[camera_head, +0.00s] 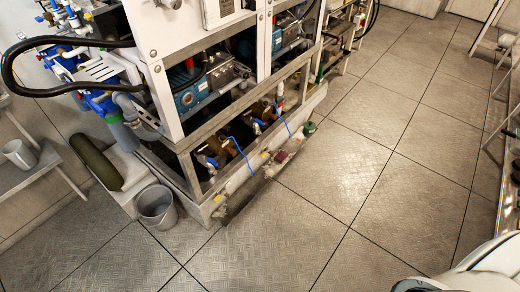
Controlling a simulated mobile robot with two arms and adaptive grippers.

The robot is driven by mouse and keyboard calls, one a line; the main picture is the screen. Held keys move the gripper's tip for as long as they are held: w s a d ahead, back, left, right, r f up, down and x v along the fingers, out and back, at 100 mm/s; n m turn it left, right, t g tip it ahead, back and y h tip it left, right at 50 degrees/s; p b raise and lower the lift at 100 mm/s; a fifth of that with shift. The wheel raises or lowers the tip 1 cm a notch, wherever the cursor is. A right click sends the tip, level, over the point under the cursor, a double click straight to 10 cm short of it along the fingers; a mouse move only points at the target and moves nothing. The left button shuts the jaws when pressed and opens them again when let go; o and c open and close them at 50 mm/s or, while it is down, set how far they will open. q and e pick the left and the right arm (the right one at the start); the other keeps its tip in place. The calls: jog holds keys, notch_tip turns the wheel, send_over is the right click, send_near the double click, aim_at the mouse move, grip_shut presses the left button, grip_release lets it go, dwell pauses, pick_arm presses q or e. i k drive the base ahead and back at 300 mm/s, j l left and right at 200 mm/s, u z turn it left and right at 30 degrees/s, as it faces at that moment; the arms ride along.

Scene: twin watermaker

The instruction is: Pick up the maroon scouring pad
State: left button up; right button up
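A small maroon patch (281,157), which looks like the scouring pad, lies on the low front ledge of the watermaker frame, among other small items. It is small in the picture, so its exact shape and what it touches are hard to tell. Neither of my grippers shows in the head view.
A green item (310,128) lies farther along the ledge. The watermaker frame (227,107) rises behind it. The tiled floor (335,205) in front is clear.

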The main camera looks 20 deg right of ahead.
aim_at(282, 156)
jog(key=i+l+u, duration=0.1)
jog(key=l, duration=0.3)
jog(key=i+l+u, duration=0.1)
jog(key=i+l, duration=0.15)
jog(key=l, duration=0.15)
jog(key=i+l+u, duration=0.1)
jog(key=l, duration=0.3)
jog(key=i+l+u, duration=0.1)
jog(key=l, duration=0.3)
jog(key=i+l+u, duration=0.1)
jog(key=i+l, duration=0.15)
jog(key=l, duration=0.2)
